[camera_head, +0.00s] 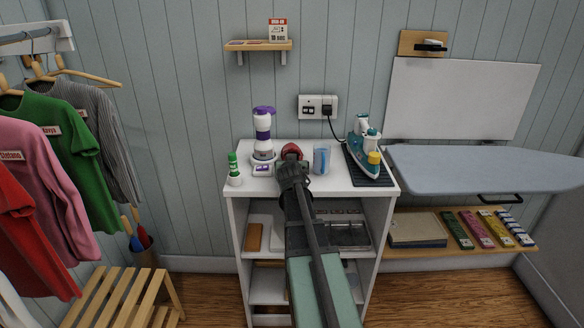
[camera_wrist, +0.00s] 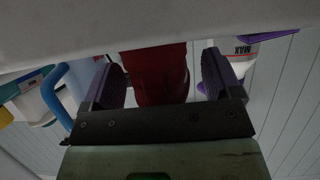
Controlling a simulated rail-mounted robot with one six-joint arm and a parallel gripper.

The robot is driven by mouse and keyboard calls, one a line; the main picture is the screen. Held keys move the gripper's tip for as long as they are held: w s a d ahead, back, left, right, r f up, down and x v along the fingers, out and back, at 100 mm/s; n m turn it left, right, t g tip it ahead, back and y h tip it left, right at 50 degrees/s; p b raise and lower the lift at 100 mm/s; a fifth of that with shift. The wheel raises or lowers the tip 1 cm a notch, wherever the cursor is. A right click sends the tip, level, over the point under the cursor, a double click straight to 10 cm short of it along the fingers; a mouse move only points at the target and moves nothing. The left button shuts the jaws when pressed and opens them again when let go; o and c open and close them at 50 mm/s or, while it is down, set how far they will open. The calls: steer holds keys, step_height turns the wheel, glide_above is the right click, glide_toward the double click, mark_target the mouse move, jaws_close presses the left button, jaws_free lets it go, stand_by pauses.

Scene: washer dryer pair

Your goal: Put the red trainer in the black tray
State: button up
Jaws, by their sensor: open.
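A small rounded red object (camera_head: 291,150), apparently the red trainer, is on the white cabinet top, partly hidden behind my gripper (camera_head: 292,168). In the wrist view a dark red surface (camera_wrist: 155,75) shows between the two open fingers of my gripper (camera_wrist: 163,76), with gaps on both sides. Its full shape is hidden. A dark, tray-like thing (camera_head: 350,234) is on the cabinet's upper shelf, partly behind my arm; I cannot tell for sure that it is the black tray.
A white and purple appliance (camera_head: 263,135) and a green-capped bottle (camera_head: 233,168) stand left of my gripper. A blue cup (camera_head: 321,159) and an iron (camera_head: 364,148) on a dark mat (camera_head: 381,180) stand right. An ironing board (camera_head: 480,168) juts out at right; clothes hang at left.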

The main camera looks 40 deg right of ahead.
steer(key=shift+r, duration=0.3)
steer(key=p+v, duration=0.5)
steer(key=v, duration=0.7)
steer(key=s+a+f+n+g+y, duration=0.2)
steer(key=a+f, duration=0.3)
steer(key=a, duration=0.7)
steer(key=s+a+f+n+g+y, duration=0.2)
steer(key=a+f+g+y, duration=0.3)
steer(key=a, duration=0.8)
steer(key=shift+a+n+y, duration=0.25)
steer(key=shift+n+y, duration=0.05)
steer(key=shift+n, duration=0.5)
steer(key=s+a+n+g, duration=0.1)
steer(key=a, duration=0.1)
steer(key=s+a+g+y, duration=0.1)
steer(key=s+a, duration=0.1)
steer(key=a, duration=0.1)
steer(key=s+a+n+g, duration=0.1)
steer(key=s+a, duration=0.1)
steer(key=a, duration=0.1)
steer(key=shift+s+f+n+y, duration=0.25)
steer(key=shift+f+n+y, duration=0.05)
steer(key=shift+f, duration=0.05)
steer(key=shift+c, duration=0.7)
steer(key=shift+w, duration=0.1)
